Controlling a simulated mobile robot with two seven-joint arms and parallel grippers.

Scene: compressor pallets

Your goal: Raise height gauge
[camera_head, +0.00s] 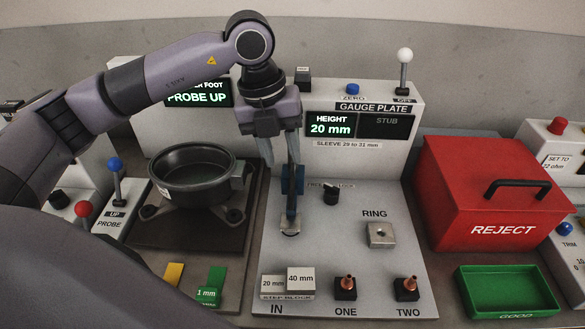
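The height gauge (292,182) stands on the gauge plate station, with a blue part on a dark upright and a small metal foot below. The display (331,126) behind it reads "HEIGHT 20 mm". My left gripper (280,160) points down from above, its two fingers apart with nothing visible between them. The right finger overlaps the top of the gauge in the picture; I cannot tell whether it touches. The gauge's upper end is partly hidden by the gripper. My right gripper is not in view.
Step blocks (301,279) marked 20 mm and 40 mm sit at the front. A metal ring block (380,235) and copper-tipped stubs (347,284) stand to the right. A dark round pan (192,178) is at left. A red reject box (480,192) and green tray (508,290) are at right.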

